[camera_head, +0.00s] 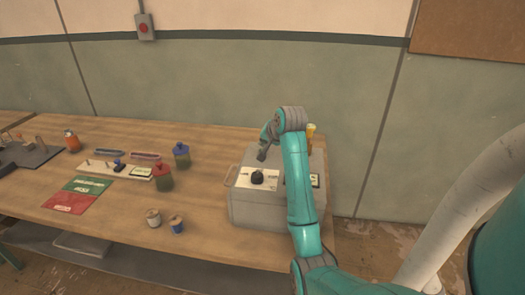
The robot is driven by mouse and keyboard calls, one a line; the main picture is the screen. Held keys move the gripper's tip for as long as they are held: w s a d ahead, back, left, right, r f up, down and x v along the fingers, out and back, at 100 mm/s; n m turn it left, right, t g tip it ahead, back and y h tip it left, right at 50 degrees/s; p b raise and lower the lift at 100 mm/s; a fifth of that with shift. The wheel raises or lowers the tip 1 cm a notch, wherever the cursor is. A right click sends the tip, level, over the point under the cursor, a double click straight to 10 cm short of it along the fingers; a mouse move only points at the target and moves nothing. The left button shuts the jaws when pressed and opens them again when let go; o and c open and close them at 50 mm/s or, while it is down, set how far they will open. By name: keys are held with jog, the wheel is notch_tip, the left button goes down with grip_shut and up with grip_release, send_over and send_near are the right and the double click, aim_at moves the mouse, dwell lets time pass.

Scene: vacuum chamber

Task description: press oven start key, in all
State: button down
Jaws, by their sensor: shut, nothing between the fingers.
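A grey box-shaped unit (258,214), which looks like the oven, stands at the right end of the wooden table. A light panel on its top carries a black knob (257,177). A small dark-framed piece with a light face (316,181) shows on the top right, partly behind my arm. I cannot make out a start key; it may be hidden or too small. My teal arm reaches over the unit from the front right. My gripper (262,156) is shut and empty, pointing down over the back of the unit's top, behind the knob. I cannot tell whether it touches anything.
A red jar (163,178) and a blue jar (182,155) stand left of the unit. Green and red sheets (80,193) lie further left. A yellow-topped object (311,131) stands behind my arm.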

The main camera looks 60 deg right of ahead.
jog(key=shift+f, duration=0.15)
dwell(0.5)
jog(key=shift+f, duration=0.25)
jog(key=shift+f, duration=0.45)
dwell(0.7)
dwell(0.4)
jog(key=shift+r, duration=0.9)
jog(key=shift+r, duration=2.5)
jog(key=shift+s+a, duration=0.1)
